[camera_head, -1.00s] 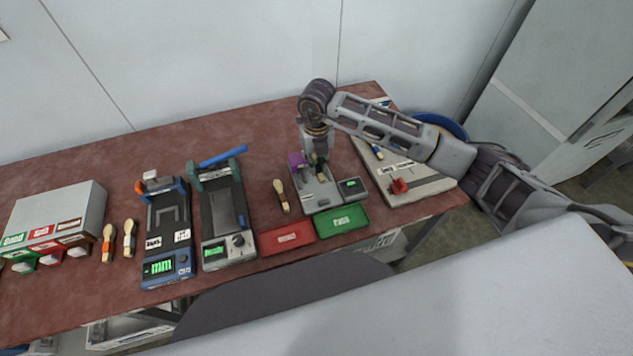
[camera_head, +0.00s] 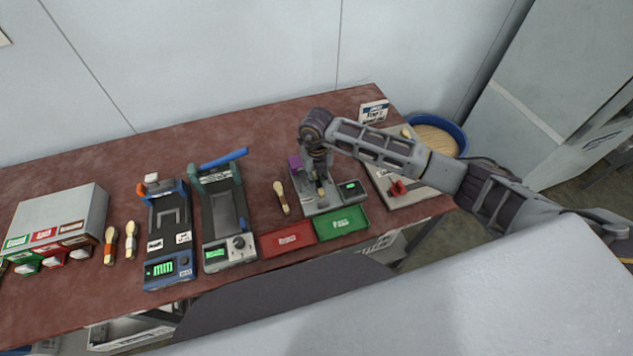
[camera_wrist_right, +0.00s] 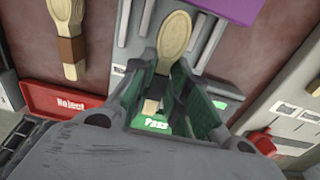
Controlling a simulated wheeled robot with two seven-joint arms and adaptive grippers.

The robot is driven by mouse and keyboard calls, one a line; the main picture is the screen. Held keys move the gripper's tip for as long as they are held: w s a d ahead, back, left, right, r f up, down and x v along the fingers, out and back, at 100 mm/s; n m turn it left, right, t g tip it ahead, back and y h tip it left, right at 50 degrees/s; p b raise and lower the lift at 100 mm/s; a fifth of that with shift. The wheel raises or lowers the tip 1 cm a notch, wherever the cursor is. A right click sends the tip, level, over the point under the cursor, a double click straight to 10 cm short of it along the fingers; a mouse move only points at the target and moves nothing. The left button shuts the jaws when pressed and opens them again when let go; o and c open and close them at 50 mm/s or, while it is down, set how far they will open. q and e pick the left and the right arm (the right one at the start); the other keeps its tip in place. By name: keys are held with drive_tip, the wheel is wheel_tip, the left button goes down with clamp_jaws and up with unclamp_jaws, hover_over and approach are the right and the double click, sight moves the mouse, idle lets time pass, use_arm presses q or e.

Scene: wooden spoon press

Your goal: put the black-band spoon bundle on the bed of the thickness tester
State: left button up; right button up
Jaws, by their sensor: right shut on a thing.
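My right gripper (camera_head: 319,178) is shut on a pale wooden spoon bundle, low over the grey device with the purple part. In the right wrist view the gripper (camera_wrist_right: 166,62) has the spoon bundle (camera_wrist_right: 175,38) between its green-lined fingers, bowl end pointing away. My left gripper is not in view.
A brown-band bundle (camera_head: 281,199) lies beside the grey device (camera_head: 330,200). Red (camera_head: 288,240) and green (camera_head: 341,222) trays lie in front. Two bundles and a sorting box (camera_head: 55,228) are at left.

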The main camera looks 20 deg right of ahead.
sight(317, 180)
wheel_tip(317, 180, down, 2)
drive_tip(key=shift+f, duration=0.15)
drive_tip(key=shift+f, duration=0.2)
drive_tip(key=o, duration=0.9)
drive_tip(key=shift+c, duration=0.2)
drive_tip(key=shift+r, duration=0.15)
wheel_tip(317, 180, up, 12)
drive_tip(key=b, duration=0.1)
drive_tip(key=shift+b, duration=0.4)
